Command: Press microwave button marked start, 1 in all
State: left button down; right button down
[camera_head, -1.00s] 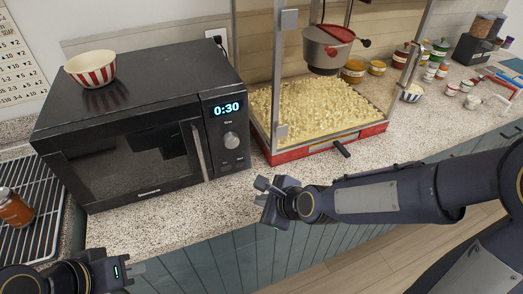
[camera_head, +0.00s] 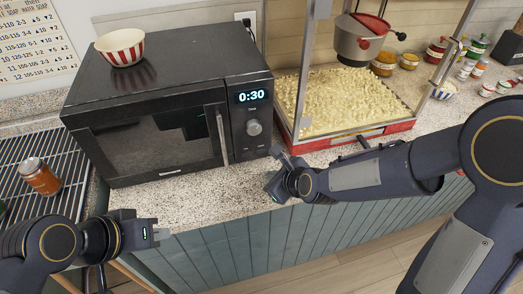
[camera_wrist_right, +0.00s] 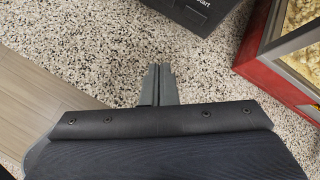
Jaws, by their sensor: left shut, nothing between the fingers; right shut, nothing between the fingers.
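The black microwave (camera_head: 170,100) stands on the counter with its door closed and its display (camera_head: 251,96) reading 0:30. A round knob (camera_head: 254,127) sits below the display, with small buttons beneath it. In the right wrist view, the microwave's lower panel corner (camera_wrist_right: 197,10) shows at the top, with lettering ending in "tart" partly cut off. My right gripper (camera_head: 277,155) is shut and empty, just in front of the panel's lower right corner; its fingertips also show in the right wrist view (camera_wrist_right: 159,72), apart from the panel. My left gripper (camera_head: 160,235) is shut and empty, low in front of the counter.
A red-and-white striped bowl (camera_head: 120,47) sits on top of the microwave. A popcorn machine (camera_head: 345,140) with a red base stands close on the right. A wire rack (camera_head: 70,190) with an orange jar (camera_head: 39,177) lies at left. The counter front is clear.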

aim_at(261, 151)
jog(key=w, duration=0.1)
jog(key=w+a, duration=0.1)
jog(key=w, duration=0.1)
jog(key=shift+w, duration=0.3)
jog(key=shift+w+a, duration=0.2)
jog(key=shift+w, duration=0.3)
jog(key=shift+w+a, duration=0.15)
jog(key=shift+w, duration=0.3)
jog(key=shift+w, duration=0.1)
dwell(1.0)
jog(key=shift+w+a, duration=0.15)
jog(key=shift+w, duration=0.15)
